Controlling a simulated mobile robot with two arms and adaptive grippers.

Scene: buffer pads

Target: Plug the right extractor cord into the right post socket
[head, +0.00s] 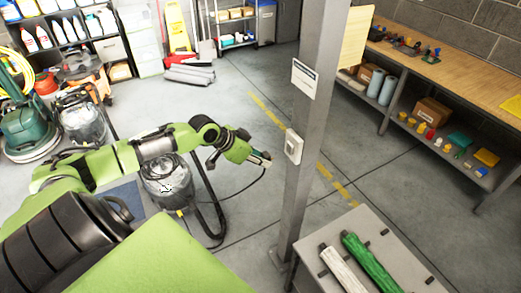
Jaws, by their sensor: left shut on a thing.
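My left gripper (258,158) is at the middle of the head view, shut on the small plug of a dark cord (250,184). The plug itself is mostly hidden by the fingers. The cord hangs from the gripper and curves down left towards an extractor (166,184) with a clear drum and black hose. A grey post (312,130) stands right of the gripper. A pale socket box (293,147) is on the post, a short gap from the gripper. My right gripper is out of view.
A second extractor (82,122) and a green floor machine (24,125) stand at the left. A grey table (385,240) with a white and a green roll is at the lower right. A workbench (450,77) lines the right wall. Open floor lies behind the gripper.

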